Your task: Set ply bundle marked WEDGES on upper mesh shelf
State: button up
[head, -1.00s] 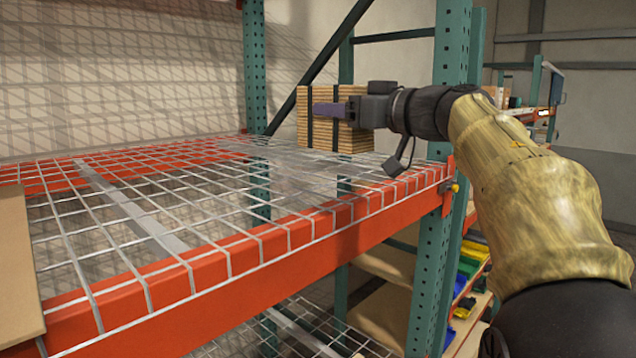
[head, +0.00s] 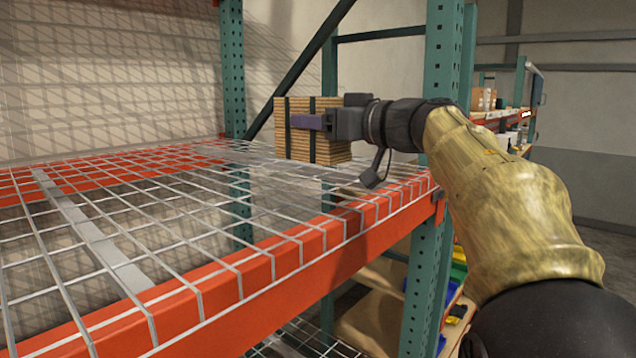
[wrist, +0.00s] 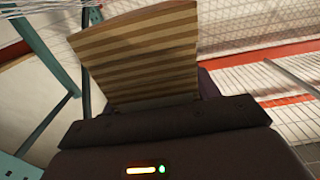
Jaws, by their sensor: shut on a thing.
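The ply bundle (head: 325,148) is a block of stacked light-brown layers with dark straps. No WEDGES marking is readable on it. My gripper (head: 308,122) is shut on the bundle from the right, one purple-grey finger across its near face. The bundle is upright at the right part of the upper mesh shelf (head: 150,265). I cannot tell whether its underside touches the mesh. In the wrist view the bundle's layered side (wrist: 150,50) shows beyond the dark gripper body.
The shelf has an orange front beam (head: 255,275) and green perforated uprights (head: 440,170), one close to my forearm. A dark diagonal brace (head: 305,65) runs behind the bundle. The mesh left of the bundle is clear. Another stocked rack (head: 505,118) stands at the far right.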

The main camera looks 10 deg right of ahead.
aim_at(321, 145)
jog(key=f, duration=0.2)
jog(key=shift+s+a+f, duration=0.2)
jog(key=shift+a+f, duration=0.05)
jog(key=shift+f, duration=0.15)
jog(key=shift+s+f, duration=0.15)
jog(key=shift+f, duration=0.2)
jog(key=shift+d+f, duration=0.15)
jog(key=shift+d, duration=0.15)
jog(key=shift+f, duration=0.2)
jog(key=shift+a+f, duration=0.15)
jog(key=shift+f, duration=1.7)
jog(key=shift+f, duration=0.1)
jog(key=o, duration=1.4)
jog(key=shift+f, duration=0.1)
